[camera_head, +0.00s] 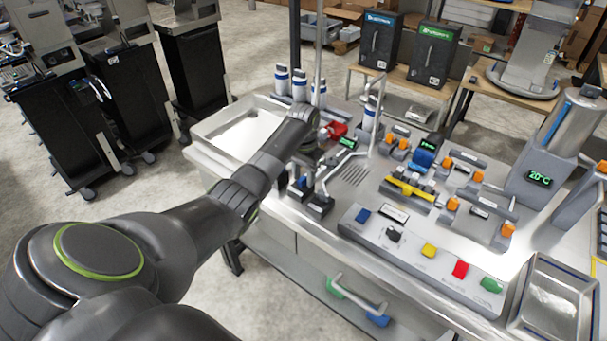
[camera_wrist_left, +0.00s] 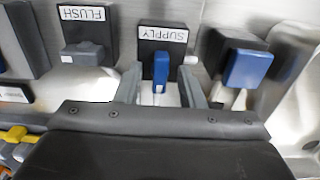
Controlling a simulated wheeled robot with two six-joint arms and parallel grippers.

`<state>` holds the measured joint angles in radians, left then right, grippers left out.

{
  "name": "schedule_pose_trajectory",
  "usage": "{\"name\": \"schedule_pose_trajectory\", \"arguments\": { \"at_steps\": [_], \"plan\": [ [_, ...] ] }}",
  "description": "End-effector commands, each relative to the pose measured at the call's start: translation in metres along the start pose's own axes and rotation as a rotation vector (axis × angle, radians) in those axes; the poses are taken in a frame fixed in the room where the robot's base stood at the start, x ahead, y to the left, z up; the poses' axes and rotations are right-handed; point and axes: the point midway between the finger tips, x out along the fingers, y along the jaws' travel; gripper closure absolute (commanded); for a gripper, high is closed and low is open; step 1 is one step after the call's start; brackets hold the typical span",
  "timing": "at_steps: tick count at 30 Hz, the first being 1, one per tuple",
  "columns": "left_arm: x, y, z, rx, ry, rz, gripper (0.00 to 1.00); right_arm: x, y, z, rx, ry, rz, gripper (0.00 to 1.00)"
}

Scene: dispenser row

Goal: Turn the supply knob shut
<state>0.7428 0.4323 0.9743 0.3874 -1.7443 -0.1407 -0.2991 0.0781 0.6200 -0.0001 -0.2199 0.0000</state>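The supply knob (camera_wrist_left: 161,72) is a blue lever on a dark block under a "SUPPLY" label in the left wrist view. Its lever points straight down the picture, toward my wrist. My left gripper (camera_wrist_left: 160,90) is open, with one finger on each side of the lever; I cannot tell whether either finger touches it. In the head view my left arm (camera_head: 262,168) reaches over the left part of the steel counter (camera_head: 215,153), and its hand hides much of the spot beneath. My right gripper is not in view.
A grey "FLUSH" knob (camera_wrist_left: 82,53) sits left of the supply knob, and another blue-fronted fitting (camera_wrist_left: 248,69) close on its right. In the head view, a panel of coloured buttons (camera_head: 428,250) and a yellow bar (camera_head: 410,188) lie to the right. White bottles (camera_head: 299,86) stand behind.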

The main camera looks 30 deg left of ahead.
Motion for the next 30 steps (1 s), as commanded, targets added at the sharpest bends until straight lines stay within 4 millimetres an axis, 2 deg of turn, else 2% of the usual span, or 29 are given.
{"name": "schedule_pose_trajectory", "arguments": {
  "at_steps": [4,12,23,30],
  "plan": [
    [0.0,0.0,0.0,0.0,0.0,0.0,0.66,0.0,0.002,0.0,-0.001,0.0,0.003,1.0],
    [0.0,0.0,0.0,0.0,0.0,0.0,1.0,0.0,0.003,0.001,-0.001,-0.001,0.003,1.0],
    [-0.002,0.0,0.0,0.035,-0.001,0.0,1.0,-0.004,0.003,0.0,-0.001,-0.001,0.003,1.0],
    [-0.004,0.0,0.0,0.168,-0.001,0.001,1.0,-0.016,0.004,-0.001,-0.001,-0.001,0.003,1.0]
  ]
}}
